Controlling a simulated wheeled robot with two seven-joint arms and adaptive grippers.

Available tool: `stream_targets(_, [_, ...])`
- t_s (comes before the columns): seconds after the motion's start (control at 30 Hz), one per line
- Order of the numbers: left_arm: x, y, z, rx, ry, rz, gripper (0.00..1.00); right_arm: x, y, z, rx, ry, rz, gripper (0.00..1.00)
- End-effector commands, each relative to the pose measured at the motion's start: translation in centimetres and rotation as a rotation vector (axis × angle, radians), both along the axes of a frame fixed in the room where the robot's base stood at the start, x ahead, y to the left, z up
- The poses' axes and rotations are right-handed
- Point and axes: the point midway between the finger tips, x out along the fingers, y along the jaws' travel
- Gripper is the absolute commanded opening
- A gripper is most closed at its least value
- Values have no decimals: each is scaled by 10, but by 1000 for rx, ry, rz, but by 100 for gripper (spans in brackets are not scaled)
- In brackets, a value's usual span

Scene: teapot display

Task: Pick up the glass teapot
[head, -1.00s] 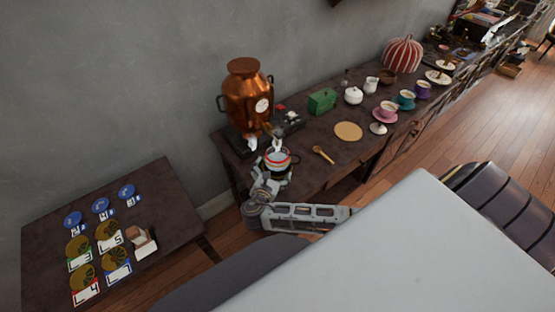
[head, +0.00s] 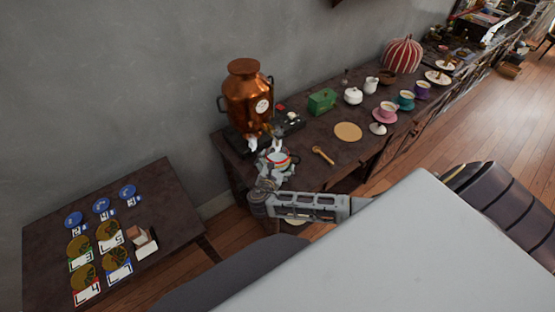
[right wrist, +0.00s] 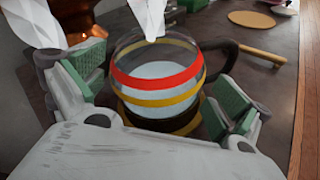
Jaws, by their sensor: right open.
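The glass teapot (right wrist: 158,75) is round and clear, with red and yellow bands and a dark handle on its right side. In the head view, the teapot (head: 280,159) stands at the near left end of the long dark table, partly hidden by my gripper. My right gripper (right wrist: 158,88) is open, with a green-padded finger on each side of the teapot's body. A gap shows between the pads and the glass in the wrist view. In the head view, the right gripper (head: 272,165) reaches in low at the teapot. My left gripper is not in view.
A copper samovar (head: 247,95) stands just behind the teapot. White crumpled shapes (right wrist: 148,14) rise close behind it. A wooden spoon (head: 323,155), a round tan mat (head: 348,132) and a green box (head: 322,101) lie to the right. A low card table (head: 165,215) is at left.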

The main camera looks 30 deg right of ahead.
Motion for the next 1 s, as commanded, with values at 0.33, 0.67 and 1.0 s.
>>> stream_targets(0.33, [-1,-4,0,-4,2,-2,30,8,-8,-4,1,-1,0,100])
stream_targets(0.67, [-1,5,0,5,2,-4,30,8,-8,-4,1,1,0,96])
stream_targets(1.0, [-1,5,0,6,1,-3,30,7,-8,-4,1,1,0,53])
